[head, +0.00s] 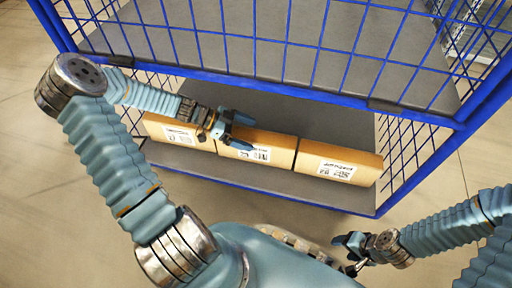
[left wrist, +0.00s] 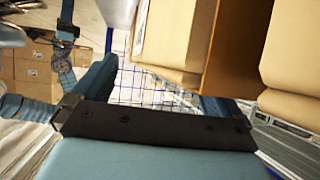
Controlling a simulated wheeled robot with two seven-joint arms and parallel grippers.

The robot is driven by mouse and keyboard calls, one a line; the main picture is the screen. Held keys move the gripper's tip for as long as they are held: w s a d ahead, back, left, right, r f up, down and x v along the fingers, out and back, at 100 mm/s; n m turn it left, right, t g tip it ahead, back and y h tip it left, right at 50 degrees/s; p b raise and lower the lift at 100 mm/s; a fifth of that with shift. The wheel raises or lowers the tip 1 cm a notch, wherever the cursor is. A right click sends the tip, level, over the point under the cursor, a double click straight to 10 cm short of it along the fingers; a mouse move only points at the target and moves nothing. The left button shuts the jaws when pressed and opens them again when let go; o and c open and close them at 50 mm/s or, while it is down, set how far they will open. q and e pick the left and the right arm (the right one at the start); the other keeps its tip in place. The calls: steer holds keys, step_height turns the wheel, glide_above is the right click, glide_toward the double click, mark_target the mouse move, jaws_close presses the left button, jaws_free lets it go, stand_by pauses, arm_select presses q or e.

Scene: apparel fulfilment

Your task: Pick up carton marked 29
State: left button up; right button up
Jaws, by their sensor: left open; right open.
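Three brown cartons stand in a row on the lower shelf of a blue wire cage: a left carton (head: 165,133), a middle carton (head: 271,143) and a right carton (head: 350,156). Each has a white label; the numbers are too small to read surely, so I cannot tell which is marked 29. My left gripper (head: 244,132) is open and empty, above the front of the left and middle cartons. In the left wrist view, its fingers spread below large carton faces (left wrist: 182,38). My right gripper (head: 347,254) is open and empty, low in front of the cage.
The blue cage has an upper grey shelf (head: 260,57) above the cartons, with a blue front rail (head: 300,92). The lower shelf (head: 270,182) has a bare strip in front of the cartons. Mesh closes the cage sides. Other cartons (left wrist: 35,62) show at left in the wrist view.

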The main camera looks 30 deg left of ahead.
arm_select(q)
steer(key=shift+x, duration=1.1)
steer(key=shift+c, duration=0.3)
jaws_close()
steer(key=shift+r, duration=0.1)
